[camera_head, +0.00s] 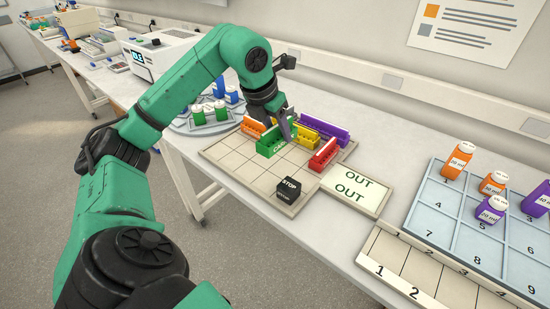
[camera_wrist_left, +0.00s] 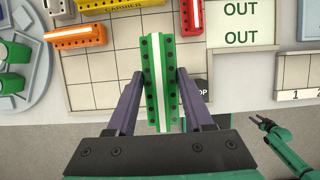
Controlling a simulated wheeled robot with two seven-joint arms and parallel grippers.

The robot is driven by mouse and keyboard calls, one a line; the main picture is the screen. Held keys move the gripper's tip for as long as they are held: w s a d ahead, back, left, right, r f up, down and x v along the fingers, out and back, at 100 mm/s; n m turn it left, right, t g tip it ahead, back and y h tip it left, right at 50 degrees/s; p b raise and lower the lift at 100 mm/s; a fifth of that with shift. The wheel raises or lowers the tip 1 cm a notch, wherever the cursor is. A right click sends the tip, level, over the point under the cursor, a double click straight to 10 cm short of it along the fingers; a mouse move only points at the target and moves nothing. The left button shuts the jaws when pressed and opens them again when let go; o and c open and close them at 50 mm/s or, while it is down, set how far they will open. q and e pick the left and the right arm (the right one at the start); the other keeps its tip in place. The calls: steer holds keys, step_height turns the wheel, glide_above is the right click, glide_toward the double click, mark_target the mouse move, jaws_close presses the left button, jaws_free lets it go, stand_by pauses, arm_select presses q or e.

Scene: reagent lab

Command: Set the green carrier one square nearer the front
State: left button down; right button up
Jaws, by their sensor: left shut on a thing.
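The green carrier (camera_head: 268,145) is upright over the gridded board (camera_head: 237,160), with open squares on its near-left side. My left gripper (camera_head: 284,125) is shut on it from above. In the left wrist view the green carrier (camera_wrist_left: 160,75) lies between the two fingers (camera_wrist_left: 157,105), its length running away from the wrist. It looks larger there than the other carriers, so it seems raised above the board; the exact gap is hidden. My right gripper (camera_wrist_left: 266,124) shows small at the lower right of the wrist view, its jaws unclear.
Orange (camera_head: 253,127), yellow (camera_head: 305,129), purple (camera_head: 325,131) and red (camera_head: 323,155) carriers stand around it. A black STOP block (camera_head: 289,188) sits at the board's near corner, beside the OUT plate (camera_head: 354,188). A round tray (camera_head: 200,126) with bottles adjoins the far left.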

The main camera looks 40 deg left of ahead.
arm_select(q)
step_height(320, 180, down, 6)
steer(key=shift+w+a+f+b, duration=0.1)
steer(key=shift+w+f+b, duration=0.1)
steer(key=shift+b, duration=0.5)
steer(key=f, duration=0.3)
steer(key=f+b, duration=0.1)
steer(key=shift+s+f, duration=0.3)
steer(key=shift+s, duration=0.1)
steer(key=shift+w, duration=0.15)
steer(key=shift+f, duration=0.2)
steer(key=shift+c, duration=1.8)
jaws_free()
steer(key=shift+r, duration=0.1)
steer(key=shift+o, duration=0.4)
arm_select(e)
steer(key=w+f, duration=0.2)
steer(key=f, duration=0.1)
steer(key=shift+a+f, duration=0.1)
